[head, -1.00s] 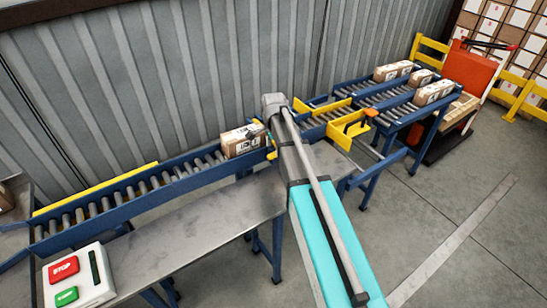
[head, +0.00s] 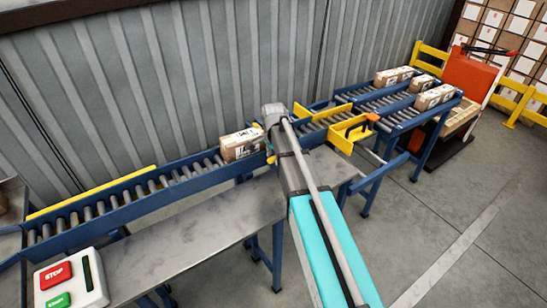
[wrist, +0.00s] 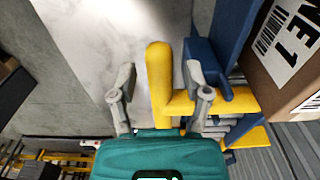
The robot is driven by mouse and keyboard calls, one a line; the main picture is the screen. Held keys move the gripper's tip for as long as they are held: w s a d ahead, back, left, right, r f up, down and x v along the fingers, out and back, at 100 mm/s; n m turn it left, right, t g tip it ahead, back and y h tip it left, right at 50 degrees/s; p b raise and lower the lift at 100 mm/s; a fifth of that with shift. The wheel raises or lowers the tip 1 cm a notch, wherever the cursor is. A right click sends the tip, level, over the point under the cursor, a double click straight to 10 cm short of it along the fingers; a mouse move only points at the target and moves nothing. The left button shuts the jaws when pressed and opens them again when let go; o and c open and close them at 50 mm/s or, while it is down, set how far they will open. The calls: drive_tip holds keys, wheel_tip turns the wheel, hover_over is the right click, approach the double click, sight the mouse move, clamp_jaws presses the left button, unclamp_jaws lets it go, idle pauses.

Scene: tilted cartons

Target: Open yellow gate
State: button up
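The yellow gate's upright handle (wrist: 160,85) stands between the two grey fingers of my gripper (wrist: 160,92) in the wrist view. The fingers are apart, with a clear gap on the left of the handle and a smaller one on the right. In the head view only a small yellow piece (head: 271,157) shows beside my arm, which hides the rest of the gate and my fingertips. A brown carton (head: 242,144) sits on the roller conveyor just left of it; its labelled side (wrist: 285,45) shows close on the right in the wrist view.
The blue roller conveyor (head: 120,200) runs along a corrugated wall. A grey table (head: 200,235) stands before it, with a STOP/START box (head: 90,275) at its left. Another yellow frame (head: 345,140) and several cartons (head: 435,96) are on the right.

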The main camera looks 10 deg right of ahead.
clamp_jaws()
drive_tip(key=shift+r, duration=0.15)
